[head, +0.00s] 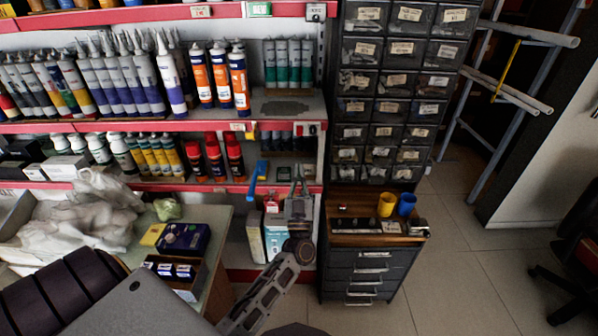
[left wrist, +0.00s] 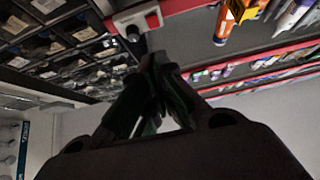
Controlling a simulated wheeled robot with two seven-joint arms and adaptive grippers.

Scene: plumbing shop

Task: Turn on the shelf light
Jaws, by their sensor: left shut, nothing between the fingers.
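A small pale switch box with a dark part on it (left wrist: 138,22) sits on the red shelf edge in the left wrist view, just beyond my fingertips. It appears to be the small box (head: 311,128) at the right end of the middle red shelf edge in the head view. My left gripper (head: 298,172) points up in front of the shelf, below that box, shut and empty. Its fingers also show in the left wrist view (left wrist: 157,65). I cannot tell whether they touch the box. My right gripper is not in view.
Another small box (head: 316,12) sits on the top red edge. A drawer cabinet (head: 371,275) stands right of my left gripper, with yellow (head: 387,204) and blue (head: 406,204) cups on top. A blue-handled object (head: 257,178) is just left.

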